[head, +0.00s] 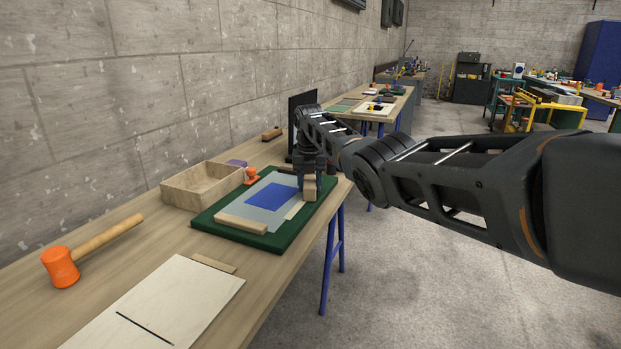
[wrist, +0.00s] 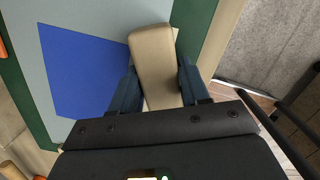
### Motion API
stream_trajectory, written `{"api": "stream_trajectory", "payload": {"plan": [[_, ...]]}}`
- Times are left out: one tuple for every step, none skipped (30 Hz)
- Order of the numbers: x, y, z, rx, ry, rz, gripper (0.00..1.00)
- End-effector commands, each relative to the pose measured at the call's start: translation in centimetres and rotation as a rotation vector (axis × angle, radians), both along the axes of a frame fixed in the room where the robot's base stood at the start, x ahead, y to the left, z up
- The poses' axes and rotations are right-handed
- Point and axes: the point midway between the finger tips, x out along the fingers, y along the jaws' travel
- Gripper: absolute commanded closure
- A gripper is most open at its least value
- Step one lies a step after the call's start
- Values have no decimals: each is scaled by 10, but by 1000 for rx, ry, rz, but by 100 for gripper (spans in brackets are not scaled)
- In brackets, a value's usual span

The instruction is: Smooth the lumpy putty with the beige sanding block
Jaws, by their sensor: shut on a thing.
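My gripper (wrist: 155,92) is shut on the beige sanding block (wrist: 152,55), which sits between its two fingers. In the head view the block (head: 310,189) shows below my gripper (head: 311,180), over the right side of a grey panel on a green board. A pale cream strip (head: 294,210) lies on the panel just in front of the block; it may be the putty, but lumps are too small to tell. In the wrist view a cream edge shows beside the block's far end. I cannot tell whether the block touches the panel.
The green board (head: 205,221) carries a grey panel (head: 258,217) with a blue rectangle (head: 270,195) and a wooden bar (head: 241,223). A wooden tray (head: 187,195), an orange mallet (head: 62,267) and a pale slotted board (head: 190,290) share the bench. A wall runs behind.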

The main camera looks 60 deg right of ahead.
Motion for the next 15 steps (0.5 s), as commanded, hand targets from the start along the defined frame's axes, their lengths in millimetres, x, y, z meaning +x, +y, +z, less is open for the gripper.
{"api": "stream_trajectory", "payload": {"plan": [[0, 1, -1, 2, 1, 0, 85], [0, 1, -1, 2, 1, 0, 85], [0, 2, -1, 2, 1, 0, 85], [0, 2, 0, 2, 1, 0, 85], [0, 3, 0, 2, 1, 1, 85], [0, 4, 1, 2, 1, 1, 85], [0, 4, 2, 2, 1, 1, 85], [0, 6, 2, 2, 1, 1, 85], [-1, 7, 2, 3, 1, 1, 85], [-1, 8, 2, 3, 1, 1, 85], [-1, 9, 2, 3, 1, 1, 85], [-1, 10, 2, 3, 2, 2, 85], [-1, 12, 3, 3, 2, 2, 85], [-1, 13, 3, 2, 1, 2, 85], [-1, 14, 2, 3, 2, 2, 85]]}}
